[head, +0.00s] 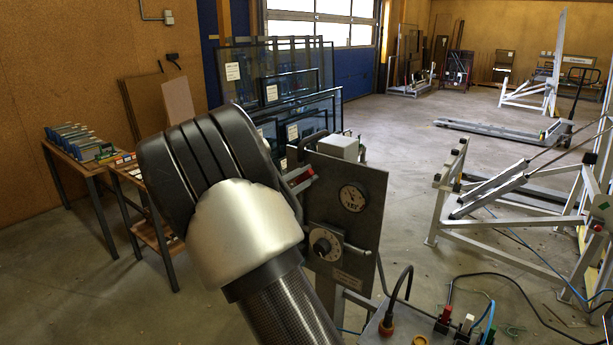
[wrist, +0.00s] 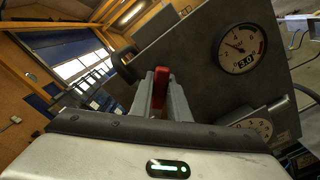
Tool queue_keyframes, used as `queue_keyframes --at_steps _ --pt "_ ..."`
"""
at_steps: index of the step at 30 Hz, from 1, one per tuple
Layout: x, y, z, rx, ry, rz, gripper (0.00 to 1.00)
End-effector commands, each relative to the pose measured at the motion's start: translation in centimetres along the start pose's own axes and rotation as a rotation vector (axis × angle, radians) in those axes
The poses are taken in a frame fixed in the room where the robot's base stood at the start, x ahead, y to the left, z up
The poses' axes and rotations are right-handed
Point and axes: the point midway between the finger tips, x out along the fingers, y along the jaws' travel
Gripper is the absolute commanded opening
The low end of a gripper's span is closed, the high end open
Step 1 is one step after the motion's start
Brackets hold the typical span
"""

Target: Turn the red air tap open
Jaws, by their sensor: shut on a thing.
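The red air tap (wrist: 161,80) shows as a red handle in the wrist view. My gripper (wrist: 160,92) has its two grey fingers on either side of the handle and is shut on it. In the head view the red tap (head: 307,174) shows in part at the left edge of the dark panel (head: 372,215). My gripper (head: 297,181) is there too, largely hidden behind my own arm. The tap's body and pipe cannot be made out.
A round pressure gauge (head: 353,197) and a black knob on a dial (head: 324,245) sit on the panel. Below stands a box with a black cable and plug (head: 387,325). Glass frames (head: 300,125) stand behind. Open floor lies at the back right.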

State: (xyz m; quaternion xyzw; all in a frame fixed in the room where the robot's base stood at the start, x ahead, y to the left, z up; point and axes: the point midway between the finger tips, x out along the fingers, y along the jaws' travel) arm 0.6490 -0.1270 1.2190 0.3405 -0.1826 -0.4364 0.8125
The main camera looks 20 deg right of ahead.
Motion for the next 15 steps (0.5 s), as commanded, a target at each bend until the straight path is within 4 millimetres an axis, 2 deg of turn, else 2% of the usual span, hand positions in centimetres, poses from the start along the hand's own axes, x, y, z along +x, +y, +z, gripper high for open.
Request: queue_keyframes --at_steps 14,15 --pt "-0.04 0.06 -0.06 -0.017 0.001 0.000 0.00" --pt "-0.04 0.06 -0.07 -0.017 0.001 0.000 0.19"
